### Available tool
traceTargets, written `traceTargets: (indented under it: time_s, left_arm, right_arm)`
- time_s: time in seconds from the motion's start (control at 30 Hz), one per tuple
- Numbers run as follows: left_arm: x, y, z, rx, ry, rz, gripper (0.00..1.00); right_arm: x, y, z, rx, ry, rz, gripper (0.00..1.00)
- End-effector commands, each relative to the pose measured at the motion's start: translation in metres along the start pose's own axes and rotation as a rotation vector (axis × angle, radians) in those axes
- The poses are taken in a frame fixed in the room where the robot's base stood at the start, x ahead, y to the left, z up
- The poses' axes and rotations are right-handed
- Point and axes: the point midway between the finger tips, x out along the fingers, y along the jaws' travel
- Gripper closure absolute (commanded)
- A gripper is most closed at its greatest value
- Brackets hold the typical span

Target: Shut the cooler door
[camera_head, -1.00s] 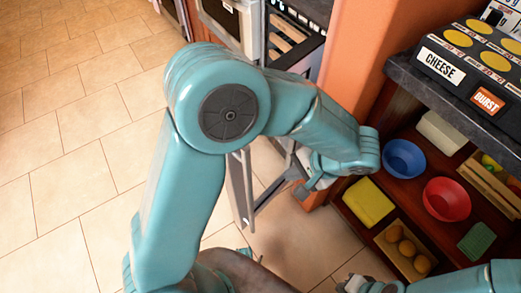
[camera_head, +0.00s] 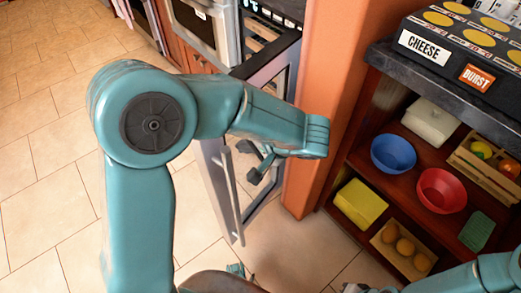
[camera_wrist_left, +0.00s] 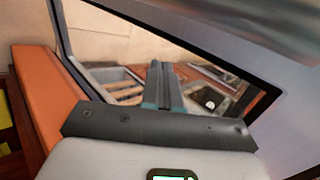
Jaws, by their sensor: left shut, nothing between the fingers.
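The cooler door (camera_head: 213,170) is a pale metal frame with a glass pane and a long upright handle (camera_head: 231,192). It stands ajar left of the orange pillar, with wooden shelves showing beyond it. My left arm crosses in front and hides much of the door. My left gripper (camera_head: 262,165) is shut and empty, at the door's glass area on the pillar side; I cannot tell whether it touches. In the left wrist view its fingers (camera_wrist_left: 163,86) are together before the glass, framed by the door frame (camera_wrist_left: 262,38). My right arm shows at the lower right; its fingers are unclear.
The orange pillar (camera_head: 325,110) stands right beside the door. Right of it, a dark-red shelf unit holds a blue bowl (camera_head: 393,153), a red bowl (camera_head: 441,190) and a yellow block (camera_head: 360,203). A dark counter (camera_head: 387,63) juts above. Tiled floor (camera_head: 50,150) is open at left.

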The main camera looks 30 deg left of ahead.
Motion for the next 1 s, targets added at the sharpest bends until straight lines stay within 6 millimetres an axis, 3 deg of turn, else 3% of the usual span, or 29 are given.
traceTargets:
  time_s: [0.17, 0.67, 0.87, 1.0]
  left_arm:
    - [0.009, -0.009, 0.0, 0.0, 0.001, 0.0, 1.0]
    - [0.014, -0.012, 0.0, 0.007, 0.008, 0.0, 1.0]
    - [0.031, -0.026, 0.002, 0.052, 0.059, 0.001, 1.0]
    - [0.053, -0.045, 0.0, 0.114, 0.128, -0.001, 1.0]
  right_arm:
    - [0.002, 0.001, 0.0, 0.0, 0.0, 0.0, 1.0]
    - [0.004, 0.001, 0.0, 0.0, 0.0, 0.0, 1.0]
    - [0.013, 0.005, 0.0, 0.0, 0.0, 0.0, 1.0]
    - [0.023, 0.008, 0.0, 0.0, 0.0, 0.0, 1.0]
